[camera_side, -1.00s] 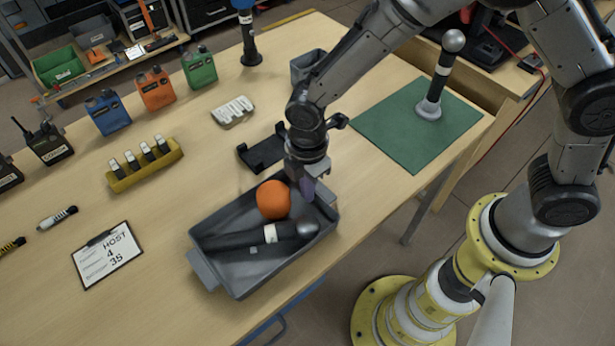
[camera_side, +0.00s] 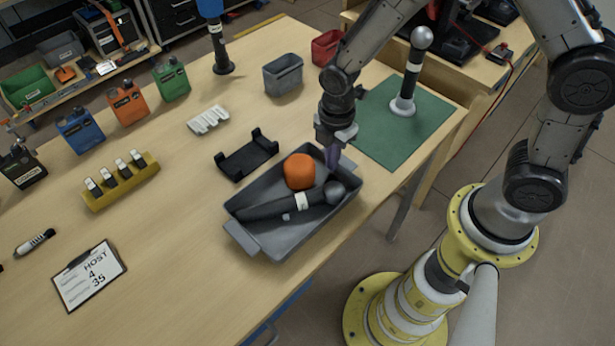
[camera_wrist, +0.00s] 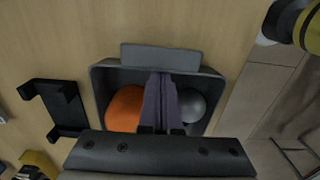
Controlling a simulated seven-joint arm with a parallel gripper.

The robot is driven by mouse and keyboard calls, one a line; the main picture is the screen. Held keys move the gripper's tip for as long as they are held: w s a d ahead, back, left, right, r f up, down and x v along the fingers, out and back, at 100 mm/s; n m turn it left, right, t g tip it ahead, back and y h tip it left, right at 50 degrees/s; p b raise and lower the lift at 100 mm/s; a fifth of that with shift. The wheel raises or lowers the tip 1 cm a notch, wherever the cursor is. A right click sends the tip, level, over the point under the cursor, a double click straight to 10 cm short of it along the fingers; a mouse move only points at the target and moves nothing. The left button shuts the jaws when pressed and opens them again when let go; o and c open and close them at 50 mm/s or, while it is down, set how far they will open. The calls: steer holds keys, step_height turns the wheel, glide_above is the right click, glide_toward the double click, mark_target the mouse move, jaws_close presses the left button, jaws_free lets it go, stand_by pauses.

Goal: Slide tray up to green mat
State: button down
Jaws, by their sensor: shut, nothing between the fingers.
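The grey tray (camera_side: 262,222) lies on the table just short of the green mat (camera_side: 388,138), with a narrow strip of wood between them. The tray holds an orange ball (camera_side: 299,171) and a dark microphone (camera_side: 270,207) with a grey round head. My gripper (camera_side: 333,162) is shut, with its fingers reaching down into the tray at the end towards the mat. In the wrist view the purple fingers (camera_wrist: 160,85) are close to the tray's end wall by its handle (camera_wrist: 160,58), between the ball and the microphone head. Whether they touch that wall is unclear.
A microphone (camera_side: 412,75) stands upright on the mat. A black holder (camera_side: 246,155) lies beside the tray. A grey bin (camera_side: 283,74) and a red bin (camera_side: 327,46) stand farther back. The table's edge runs along the tray's right side.

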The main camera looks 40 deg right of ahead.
steer(key=d, duration=0.5)
steer(key=shift+r, duration=0.1)
step_height(320, 180, up, 19)
steer(key=s+d+m+t, duration=0.1)
steer(key=s+d+t, duration=0.1)
steer(key=t, duration=0.1)
steer(key=s+d+r+m+t, duration=0.1)
steer(key=s+r+m, duration=0.1)
steer(key=s+m, duration=0.5)
steer(key=s+d+r+m+t, duration=0.1)
steer(key=s+r+m, duration=0.1)
steer(key=s+m, duration=0.5)
steer(key=m, duration=0.3)
steer(key=shift+s+d+r+t, duration=0.15)
steer(key=shift+s+r+t, duration=0.1)
steer(key=shift+t, duration=0.05)
